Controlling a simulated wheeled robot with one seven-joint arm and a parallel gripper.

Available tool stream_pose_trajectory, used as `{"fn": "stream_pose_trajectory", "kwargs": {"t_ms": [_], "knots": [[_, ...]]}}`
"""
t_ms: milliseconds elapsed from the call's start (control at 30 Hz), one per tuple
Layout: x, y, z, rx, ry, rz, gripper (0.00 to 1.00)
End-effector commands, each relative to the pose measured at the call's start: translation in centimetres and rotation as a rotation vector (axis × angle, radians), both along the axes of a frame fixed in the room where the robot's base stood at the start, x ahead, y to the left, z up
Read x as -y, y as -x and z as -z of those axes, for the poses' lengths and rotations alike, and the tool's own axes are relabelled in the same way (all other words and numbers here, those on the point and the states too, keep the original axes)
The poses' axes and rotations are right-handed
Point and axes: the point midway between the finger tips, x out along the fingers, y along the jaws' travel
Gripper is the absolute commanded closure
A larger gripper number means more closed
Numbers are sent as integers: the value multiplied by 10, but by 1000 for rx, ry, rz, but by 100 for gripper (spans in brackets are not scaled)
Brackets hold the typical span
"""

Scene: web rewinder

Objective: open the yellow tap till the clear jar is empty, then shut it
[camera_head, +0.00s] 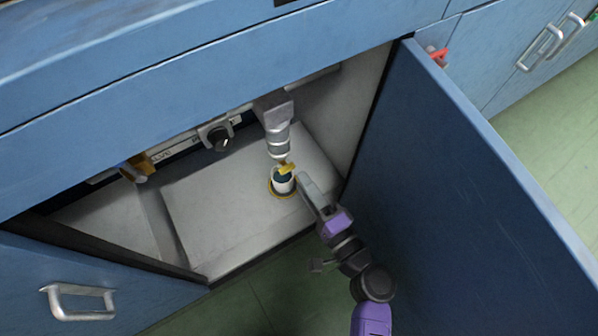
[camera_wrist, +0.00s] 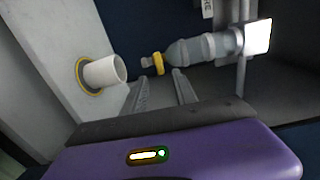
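The clear jar (camera_head: 278,140) hangs in a bracket inside the open cabinet; it also shows in the wrist view (camera_wrist: 190,50). The yellow tap (camera_head: 287,168) sits at its lower end and shows in the wrist view (camera_wrist: 158,63). I cannot tell how much the jar holds or whether the tap is open. A white cup (camera_head: 283,186) with a dark inside stands below the tap, on a yellow ring; it also shows in the wrist view (camera_wrist: 104,73). My gripper (camera_head: 304,180) is just right of the tap and cup. Its fingers (camera_wrist: 161,85) are apart and empty, pointing toward the tap.
The blue cabinet door (camera_head: 470,190) stands open close to the right of my arm. The pale cabinet floor (camera_head: 215,215) is clear left of the cup.

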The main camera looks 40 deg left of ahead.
Motion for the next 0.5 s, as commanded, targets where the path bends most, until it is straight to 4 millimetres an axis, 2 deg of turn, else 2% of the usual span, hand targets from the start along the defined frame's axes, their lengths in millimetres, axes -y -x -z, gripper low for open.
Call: {"fn": "stream_pose_trajectory", "kwargs": {"t_ms": [100, 200, 500], "knots": [[19, 7, -2, -1, 0, 4, 66], [28, 11, -2, -1, 0, 2, 66], [36, 15, 0, 0, -1, 1, 66]]}}
